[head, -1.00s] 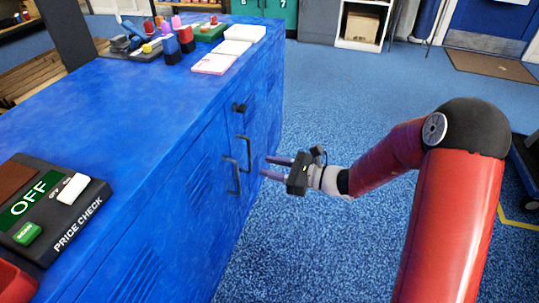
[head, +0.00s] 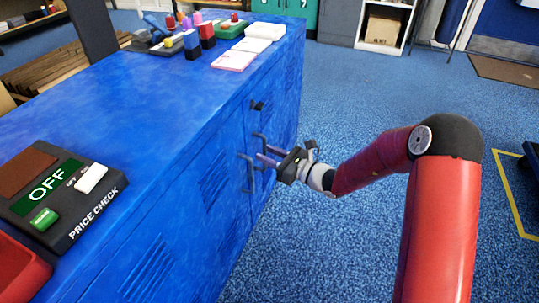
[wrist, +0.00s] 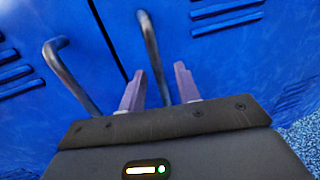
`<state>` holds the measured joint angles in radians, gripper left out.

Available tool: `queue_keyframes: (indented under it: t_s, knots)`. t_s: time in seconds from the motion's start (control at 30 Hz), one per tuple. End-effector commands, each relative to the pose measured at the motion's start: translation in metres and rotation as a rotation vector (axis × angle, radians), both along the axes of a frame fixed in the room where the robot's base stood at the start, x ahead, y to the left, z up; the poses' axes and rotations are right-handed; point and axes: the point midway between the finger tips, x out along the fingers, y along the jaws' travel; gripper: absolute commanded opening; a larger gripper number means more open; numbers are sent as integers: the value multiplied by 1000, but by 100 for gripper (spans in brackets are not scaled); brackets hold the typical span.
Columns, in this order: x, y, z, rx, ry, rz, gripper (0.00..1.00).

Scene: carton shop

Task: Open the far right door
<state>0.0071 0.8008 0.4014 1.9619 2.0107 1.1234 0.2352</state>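The blue cabinet (head: 130,100) has louvred doors with dark bar handles. In the head view, the farther handle (head: 261,143) and nearer handle (head: 246,172) stand close together on either side of a door seam. The farther door on the right shows in the wrist view (wrist: 235,60), and it looks shut. My gripper (head: 262,158) is at the handles, its fingers pointing at the cabinet front. In the wrist view my gripper (wrist: 159,68) is open, and the right-hand handle (wrist: 150,42) runs between its fingers. I cannot tell whether they touch it. The left-hand handle (wrist: 70,78) is outside the fingers.
A black knob (head: 258,105) sits higher on the cabinet front. The top holds a price-check device (head: 65,200), white pads (head: 258,38) and several small coloured items. Blue floor (head: 350,230) is clear to the right of the cabinet.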

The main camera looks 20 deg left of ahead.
Motion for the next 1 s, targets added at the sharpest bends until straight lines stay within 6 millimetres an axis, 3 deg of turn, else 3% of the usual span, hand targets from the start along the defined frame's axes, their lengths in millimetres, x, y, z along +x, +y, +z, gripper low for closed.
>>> queue_keyframes:
  t_s: [0.13, 0.37, 0.77, 0.87, 1.0]
  knots:
    - [0, 0, 0, 0, 0, 0, 30]
    - [0, 0, 0, 0, 0, 0, 0]
    - [1, -5, 0, 0, 0, 5, 0]
    - [2, -17, 1, 0, 0, 19, 0]
    - [5, -47, 1, 0, -1, 64, 0]
